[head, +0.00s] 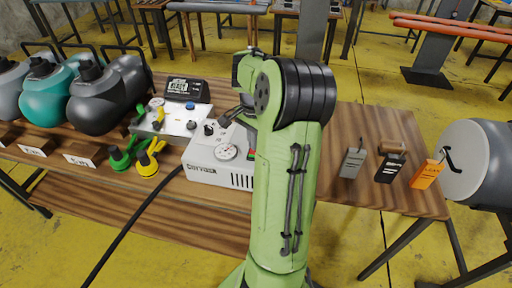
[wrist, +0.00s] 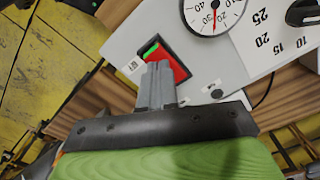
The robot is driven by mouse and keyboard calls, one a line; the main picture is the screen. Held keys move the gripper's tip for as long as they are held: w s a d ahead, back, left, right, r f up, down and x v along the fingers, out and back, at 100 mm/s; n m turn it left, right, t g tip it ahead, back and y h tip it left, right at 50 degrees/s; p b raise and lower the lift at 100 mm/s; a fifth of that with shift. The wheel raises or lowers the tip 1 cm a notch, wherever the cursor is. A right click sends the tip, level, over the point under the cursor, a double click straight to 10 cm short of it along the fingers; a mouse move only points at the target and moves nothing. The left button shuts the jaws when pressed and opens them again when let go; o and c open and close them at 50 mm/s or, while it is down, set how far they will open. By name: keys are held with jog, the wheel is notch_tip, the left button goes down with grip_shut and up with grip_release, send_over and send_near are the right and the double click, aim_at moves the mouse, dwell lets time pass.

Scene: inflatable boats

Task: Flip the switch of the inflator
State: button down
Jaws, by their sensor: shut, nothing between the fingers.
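The inflator (head: 212,158) is a pale grey box with a dial gauge and knobs, on the wooden table in the head view. Its switch (wrist: 168,55) is a red rocker with a green end in a black frame, shown in the wrist view on the pale panel (wrist: 130,35). In the head view only a small red and green part of the switch (head: 251,154) shows beside my arm. My gripper (wrist: 157,72) is shut and empty. Its fingertips overlap the lower part of the switch in the wrist view; I cannot tell whether they touch it.
A gauge (wrist: 212,12) and a black knob (wrist: 303,12) are near the switch. A second metal box (head: 172,121), green and yellow valves (head: 146,164), and dark tanks (head: 105,95) stand to the left.

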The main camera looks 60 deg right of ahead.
jog(key=shift+f+b, duration=0.8)
jog(key=shift+f, duration=0.15)
dwell(0.4)
notch_tip(320, 180, up, 7)
jog(key=p, duration=0.6)
jog(key=shift+r, duration=0.15)
